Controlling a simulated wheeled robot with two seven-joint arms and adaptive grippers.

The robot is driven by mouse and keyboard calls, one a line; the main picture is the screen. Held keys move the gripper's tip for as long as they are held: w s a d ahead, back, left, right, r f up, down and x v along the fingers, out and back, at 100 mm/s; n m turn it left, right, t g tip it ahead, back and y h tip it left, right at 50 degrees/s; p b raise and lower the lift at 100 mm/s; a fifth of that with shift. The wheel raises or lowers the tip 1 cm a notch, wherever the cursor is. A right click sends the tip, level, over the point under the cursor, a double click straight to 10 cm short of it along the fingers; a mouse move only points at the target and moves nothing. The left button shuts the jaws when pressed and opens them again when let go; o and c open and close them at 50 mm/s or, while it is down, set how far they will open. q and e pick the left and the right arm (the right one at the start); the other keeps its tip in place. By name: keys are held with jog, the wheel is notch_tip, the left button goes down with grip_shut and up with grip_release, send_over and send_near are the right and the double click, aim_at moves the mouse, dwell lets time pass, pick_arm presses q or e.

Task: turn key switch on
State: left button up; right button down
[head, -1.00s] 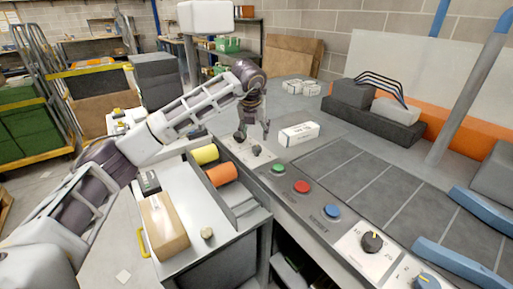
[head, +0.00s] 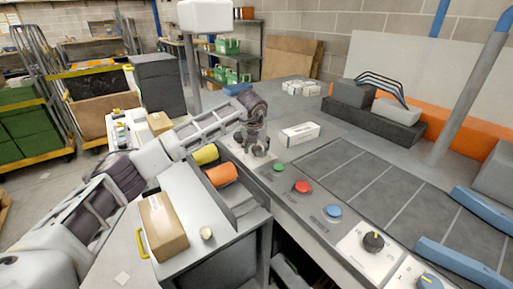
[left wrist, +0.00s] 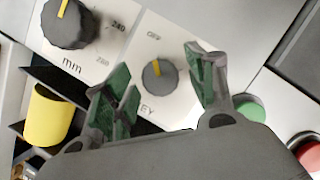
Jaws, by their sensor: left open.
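The key switch (left wrist: 158,77) is a dark grey round knob with a yellow mark on a white plate. The mark points up and slightly left, towards the printed OFF; the plate's lower label is partly hidden. My left gripper (left wrist: 162,80) is open, its green-padded fingers on either side of the knob in the picture. I cannot tell whether they touch it. In the head view my left gripper (head: 259,152) is low over the white panel at the console's far end and hides the switch there. My right gripper is not in view.
A larger mm dial (left wrist: 68,24) sits beside the switch. Green (head: 279,167), red (head: 302,187) and blue (head: 332,210) buttons line the console's front edge. A white box (head: 299,133) lies behind. Yellow (head: 205,154) and orange (head: 221,175) rolls lie left of the console.

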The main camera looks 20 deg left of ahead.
pick_arm(q)
jog(key=shift+c, duration=0.3)
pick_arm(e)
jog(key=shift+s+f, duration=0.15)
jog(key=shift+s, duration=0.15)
